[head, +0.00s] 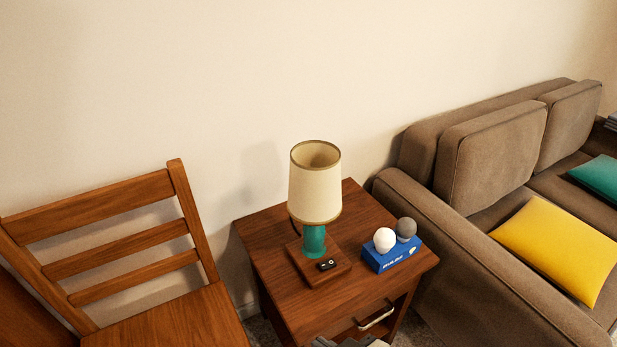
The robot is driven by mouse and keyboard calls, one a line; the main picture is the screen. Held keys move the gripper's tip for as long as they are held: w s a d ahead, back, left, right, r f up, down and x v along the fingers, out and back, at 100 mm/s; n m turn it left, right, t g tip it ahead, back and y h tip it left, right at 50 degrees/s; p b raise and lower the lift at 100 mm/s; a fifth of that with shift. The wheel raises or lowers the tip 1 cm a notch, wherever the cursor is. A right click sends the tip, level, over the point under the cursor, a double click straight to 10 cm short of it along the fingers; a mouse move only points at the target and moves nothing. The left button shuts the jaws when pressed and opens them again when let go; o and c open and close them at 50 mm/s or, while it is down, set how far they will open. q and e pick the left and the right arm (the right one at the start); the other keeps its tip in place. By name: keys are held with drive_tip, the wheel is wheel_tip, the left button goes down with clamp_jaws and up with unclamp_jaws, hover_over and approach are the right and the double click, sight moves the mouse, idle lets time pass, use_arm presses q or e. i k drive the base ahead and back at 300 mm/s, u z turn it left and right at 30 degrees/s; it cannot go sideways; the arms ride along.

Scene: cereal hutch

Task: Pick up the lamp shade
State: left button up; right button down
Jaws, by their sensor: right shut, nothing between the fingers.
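The lamp shade (315,187) is a cream tapered shade with tan trim at its rims, open at the top. It sits upright over a teal lamp base (314,241), whose stem rises from a square wooden block on the side table (262,240). My right gripper (348,342) just shows at the bottom edge, in front of the table and well apart from the shade. It is shut and empty, and most of it is cut off by the frame. My left gripper is not in view.
A blue box (391,260) with a white ball-like object (384,240) and a dark grey one (405,229) stands right of the lamp. The table's drawer handle (376,318) faces front. A wooden chair (130,240) is left; a brown sofa (460,250) with cushions is right.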

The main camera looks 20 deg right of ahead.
sight(315, 197)
drive_tip(key=u, duration=2.6)
drive_tip(key=k, duration=1.05)
drive_tip(key=z, duration=1.35)
drive_tip(key=i, duration=0.5)
drive_tip(key=z, duration=0.05)
